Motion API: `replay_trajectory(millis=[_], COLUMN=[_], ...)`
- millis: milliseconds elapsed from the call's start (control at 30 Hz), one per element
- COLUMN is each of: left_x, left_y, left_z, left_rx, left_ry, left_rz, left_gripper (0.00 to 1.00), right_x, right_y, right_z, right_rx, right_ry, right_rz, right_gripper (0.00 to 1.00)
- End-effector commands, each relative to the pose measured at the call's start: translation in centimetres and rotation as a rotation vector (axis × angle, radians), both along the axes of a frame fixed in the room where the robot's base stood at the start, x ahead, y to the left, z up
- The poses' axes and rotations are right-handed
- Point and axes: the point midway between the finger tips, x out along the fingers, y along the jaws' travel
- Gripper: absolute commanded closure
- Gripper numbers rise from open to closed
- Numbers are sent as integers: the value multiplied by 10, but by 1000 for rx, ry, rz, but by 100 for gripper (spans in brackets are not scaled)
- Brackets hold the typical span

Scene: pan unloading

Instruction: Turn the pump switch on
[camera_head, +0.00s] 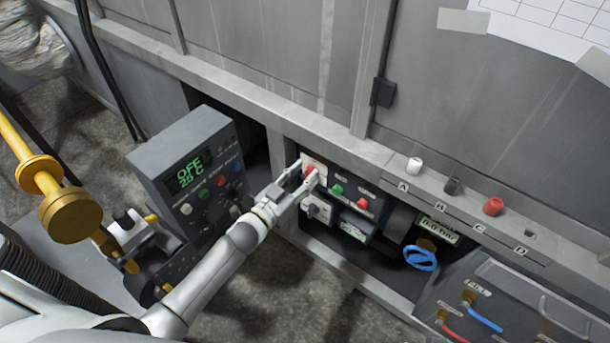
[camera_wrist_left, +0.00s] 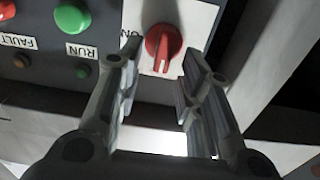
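A red rotary switch (camera_wrist_left: 163,44) sits on a pale plate (camera_wrist_left: 186,14) in the left wrist view, with part of an ON label to its left. In the head view the red switch (camera_head: 309,170) shows at the upper left of the recessed control panel. My left gripper (camera_head: 303,177) reaches it from the lower left. In the wrist view the left gripper's fingers (camera_wrist_left: 160,68) stand apart on either side of the knob, with gaps showing; contact cannot be told. The knob's grip points roughly down the picture there. My right gripper is not in view.
Beside the switch are a green button (camera_wrist_left: 72,18) labelled RUN and a red one labelled FAULT. A control box (camera_head: 190,165) with a green display stands left of my arm. A blue handwheel (camera_head: 420,258) and white, black and red caps lie to the right.

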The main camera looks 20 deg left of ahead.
Motion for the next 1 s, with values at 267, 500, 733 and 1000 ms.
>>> replay_trajectory(millis=[267, 500, 733, 1000], left_x=[11, 10, 10, 10], left_y=[-4, -4, -4, -4], left_z=[0, 0, 0, 0], left_rx=[-1, -1, 0, 12], left_ry=[1, 1, 1, -3], left_rz=[0, 0, 0, 0], left_gripper=[66, 74, 100, 100], right_x=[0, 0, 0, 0], right_y=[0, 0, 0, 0], right_z=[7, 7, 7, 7], right_rx=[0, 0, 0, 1], right_ry=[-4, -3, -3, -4], right_rz=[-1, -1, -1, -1], right_gripper=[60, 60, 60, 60])
